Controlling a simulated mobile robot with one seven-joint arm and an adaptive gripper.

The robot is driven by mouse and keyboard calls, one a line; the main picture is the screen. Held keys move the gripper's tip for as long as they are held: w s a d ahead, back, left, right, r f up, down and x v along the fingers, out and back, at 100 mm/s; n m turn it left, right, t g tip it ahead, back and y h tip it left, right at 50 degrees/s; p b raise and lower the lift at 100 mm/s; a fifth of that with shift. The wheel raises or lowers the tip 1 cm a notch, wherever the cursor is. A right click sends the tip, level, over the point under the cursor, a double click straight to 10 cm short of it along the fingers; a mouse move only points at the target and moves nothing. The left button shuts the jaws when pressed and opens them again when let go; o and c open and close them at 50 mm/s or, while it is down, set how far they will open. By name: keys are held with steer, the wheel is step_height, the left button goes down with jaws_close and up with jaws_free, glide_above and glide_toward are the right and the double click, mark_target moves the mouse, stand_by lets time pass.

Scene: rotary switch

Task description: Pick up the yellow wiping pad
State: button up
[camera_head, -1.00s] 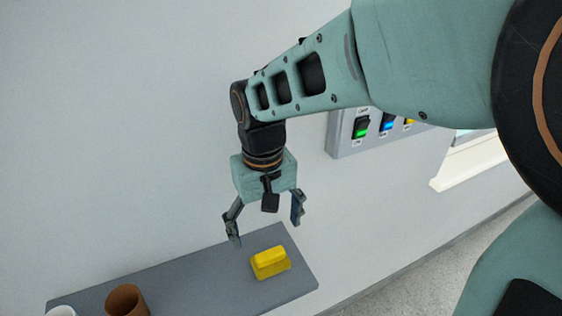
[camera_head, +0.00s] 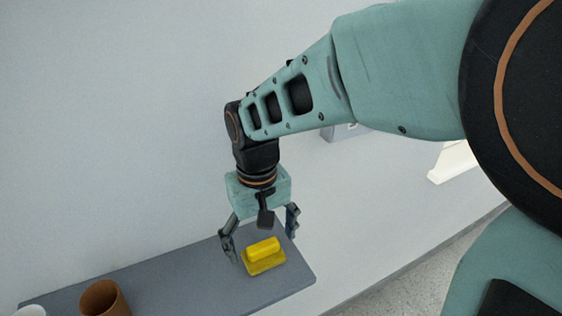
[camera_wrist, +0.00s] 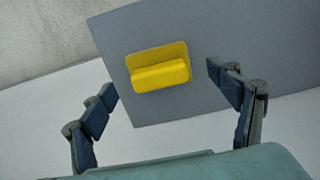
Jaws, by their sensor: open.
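The yellow wiping pad (camera_head: 264,256) lies on the grey shelf (camera_head: 190,272) near its right end. It has a flat base with a raised bar on top. My gripper (camera_head: 262,247) is open, pointing down, with its fingers on either side of the pad in the head view. In the wrist view, the pad (camera_wrist: 158,68) shows ahead of and between the two spread fingertips (camera_wrist: 162,78). The gripper holds nothing. Whether a fingertip touches the pad or shelf cannot be told.
A brown cup (camera_head: 104,298) stands on the shelf to the left, with a white cup (camera_head: 31,310) partly in view beside it. The pale wall (camera_head: 110,120) rises behind the shelf. A switch panel (camera_head: 345,131) is mostly hidden behind my arm.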

step_height(320, 180, down, 3)
steer(key=shift+r+b, duration=0.1)
steer(key=shift+b, duration=0.65)
steer(key=shift+r, duration=0.1)
steer(key=shift+c, duration=0.4)
steer(key=c, duration=1.2)
steer(key=shift+o, duration=0.2)
